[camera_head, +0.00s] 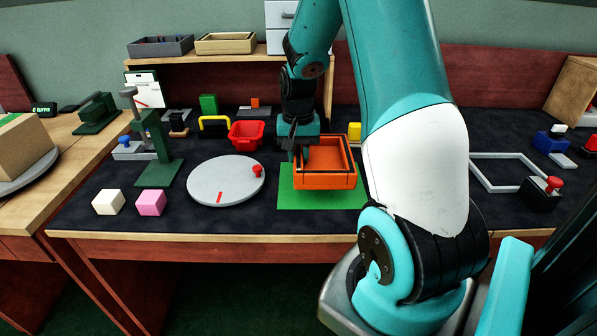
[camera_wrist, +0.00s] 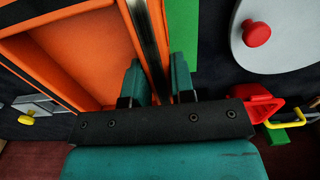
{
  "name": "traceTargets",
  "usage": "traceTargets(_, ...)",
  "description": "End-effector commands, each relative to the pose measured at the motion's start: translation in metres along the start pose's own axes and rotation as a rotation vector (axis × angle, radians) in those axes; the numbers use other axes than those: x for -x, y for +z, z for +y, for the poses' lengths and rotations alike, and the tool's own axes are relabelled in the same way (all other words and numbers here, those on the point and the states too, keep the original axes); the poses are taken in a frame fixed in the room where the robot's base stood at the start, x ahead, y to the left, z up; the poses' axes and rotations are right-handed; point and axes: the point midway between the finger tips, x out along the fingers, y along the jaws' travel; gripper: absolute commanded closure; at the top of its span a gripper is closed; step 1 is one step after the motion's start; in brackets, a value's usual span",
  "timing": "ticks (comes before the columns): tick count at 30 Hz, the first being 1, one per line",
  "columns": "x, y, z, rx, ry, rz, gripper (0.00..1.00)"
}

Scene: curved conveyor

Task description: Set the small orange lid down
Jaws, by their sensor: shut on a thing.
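A shallow orange piece (camera_head: 325,182), which I take for the small orange lid, is at the green mat (camera_head: 290,200) in the head view. It has raised sides and dark edging. My gripper (camera_head: 304,158) is at its left side. In the wrist view, my gripper (camera_wrist: 157,92) points down, its teal fingers on either side of the dark edging, shut on it. The orange piece's inner face (camera_wrist: 90,50) fills the upper left there. I cannot tell whether it touches the mat or whether a separate box lies beneath it. The fingertips are partly hidden.
A grey round turntable (camera_head: 215,190) with a red knob lies left of the mat. A red bin (camera_head: 246,135) and a yellow handle (camera_head: 214,123) stand behind. White (camera_head: 108,202) and pink (camera_head: 151,202) cubes sit at the front left. My arm hides the table right of the mat.

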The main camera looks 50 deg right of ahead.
Motion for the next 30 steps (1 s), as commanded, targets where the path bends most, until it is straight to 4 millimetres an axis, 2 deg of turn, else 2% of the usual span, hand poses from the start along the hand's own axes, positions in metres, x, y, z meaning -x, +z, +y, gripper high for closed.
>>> traceTargets(10, -0.044, 0.000, 0.000, 0.000, 0.001, -0.002, 1.00)
traceTargets(23, -0.051, 0.000, 0.000, 0.000, 0.000, 0.001, 1.00)
traceTargets(24, -0.050, 0.000, 0.000, 0.000, 0.000, 0.001, 0.68)
traceTargets(26, -0.050, 0.000, 0.000, 0.000, 0.000, 0.001, 0.54)
traceTargets(30, -0.050, 0.000, 0.000, 0.000, 0.000, 0.000, 0.51)
